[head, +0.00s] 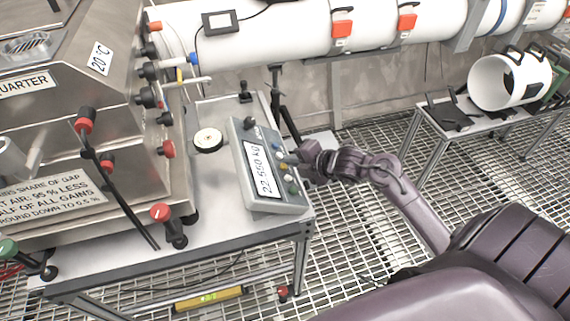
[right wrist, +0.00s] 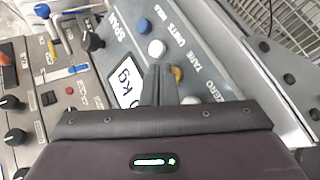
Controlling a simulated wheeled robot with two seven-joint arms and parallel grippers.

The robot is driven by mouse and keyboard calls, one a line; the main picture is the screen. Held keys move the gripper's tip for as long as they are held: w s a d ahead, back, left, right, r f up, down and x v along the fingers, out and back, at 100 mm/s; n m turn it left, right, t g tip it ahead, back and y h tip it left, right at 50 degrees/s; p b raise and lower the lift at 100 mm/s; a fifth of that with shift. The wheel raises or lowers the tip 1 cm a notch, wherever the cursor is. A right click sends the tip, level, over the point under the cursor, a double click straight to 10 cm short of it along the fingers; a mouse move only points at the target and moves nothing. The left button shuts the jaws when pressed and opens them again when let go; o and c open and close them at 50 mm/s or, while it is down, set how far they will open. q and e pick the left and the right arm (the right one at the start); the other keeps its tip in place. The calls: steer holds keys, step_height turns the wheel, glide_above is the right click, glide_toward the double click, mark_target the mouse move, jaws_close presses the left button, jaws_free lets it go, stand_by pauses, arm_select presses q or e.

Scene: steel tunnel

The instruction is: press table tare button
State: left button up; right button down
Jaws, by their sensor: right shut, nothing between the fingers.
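The grey scale panel (head: 254,193) stands on the steel table's right side, its display reading 22.550 kg. It also fills the middle of the right wrist view (right wrist: 120,55). A column of coloured buttons runs beside the display. The yellow button (right wrist: 178,73) sits beside the label TARE, with a white button (right wrist: 157,48) by UNITS and a blue one (right wrist: 143,26) by HOLD. My right gripper (right wrist: 160,70) is shut and empty, its tips over the panel beside the yellow button. I cannot tell whether they touch. In the head view my right gripper (head: 292,158) partly covers the button column.
A black knob (right wrist: 92,40) stands by SPAN on the panel. A steel cabinet (head: 60,120) with red-capped valves stands at the left. A side table (head: 480,120) holds a white cylinder (head: 510,80).

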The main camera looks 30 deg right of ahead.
stand_by(0.5)
steer(key=shift+a+f+b, duration=0.25)
steer(key=shift+f+b, duration=0.1)
steer(key=shift+f, duration=0.05)
steer(key=shift+r, duration=0.15)
steer(key=shift+d+r+p, duration=0.25)
steer(key=shift+p, duration=0.15)
steer(key=shift+r, duration=0.1)
steer(key=d+r+p, duration=0.2)
steer(key=r+p, duration=0.1)
steer(key=d+r+p, duration=0.1)
steer(key=shift+s+d+r, duration=0.2)
steer(key=shift+s+r, duration=0.15)
steer(key=shift+s, duration=0.05)
